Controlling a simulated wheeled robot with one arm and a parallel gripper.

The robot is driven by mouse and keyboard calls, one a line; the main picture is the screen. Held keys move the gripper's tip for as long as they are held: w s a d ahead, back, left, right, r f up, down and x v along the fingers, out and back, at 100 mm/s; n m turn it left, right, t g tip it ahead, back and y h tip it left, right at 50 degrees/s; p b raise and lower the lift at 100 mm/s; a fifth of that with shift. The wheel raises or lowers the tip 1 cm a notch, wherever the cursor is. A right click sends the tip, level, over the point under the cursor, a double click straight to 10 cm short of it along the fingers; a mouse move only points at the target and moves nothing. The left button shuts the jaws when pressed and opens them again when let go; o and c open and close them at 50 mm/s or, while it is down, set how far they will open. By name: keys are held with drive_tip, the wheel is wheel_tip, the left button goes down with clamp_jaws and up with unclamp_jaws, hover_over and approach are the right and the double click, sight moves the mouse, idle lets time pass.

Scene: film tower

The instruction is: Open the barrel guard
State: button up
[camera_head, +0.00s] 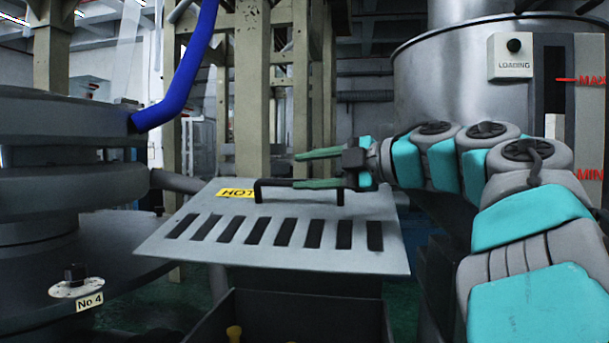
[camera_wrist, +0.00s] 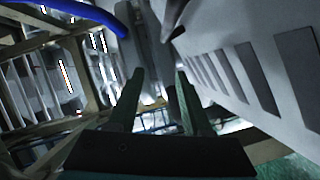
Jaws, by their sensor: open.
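The barrel guard (camera_head: 285,228) is a pale grey slotted plate with a yellow HOT label and a black bar handle (camera_head: 268,184) near its far edge. In the head view it lies nearly flat, tilted, above a dark open-topped box. In the wrist view the slotted guard (camera_wrist: 225,70) fills the upper right. My gripper (camera_head: 296,170) reaches in from the right, its two green fingers apart and pointing left. The lower finger overlaps the handle bar in the picture; I cannot tell whether they touch. In the wrist view the gripper (camera_wrist: 158,74) shows nothing clasped between its fingers.
A steel hopper (camera_head: 440,75) with a LOADING box stands at the right, behind my arm. A large round grey machine part (camera_head: 70,190) stands at the left, with a blue hose (camera_head: 190,75) above. The dark box (camera_head: 290,315) below the guard holds small yellow pieces.

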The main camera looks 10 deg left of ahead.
drive_tip(key=s+d+r, duration=0.1)
drive_tip(key=s+d, duration=0.3)
drive_tip(key=s, duration=0.5)
drive_tip(key=shift+s+b, duration=0.25)
drive_tip(key=shift+b, duration=0.15)
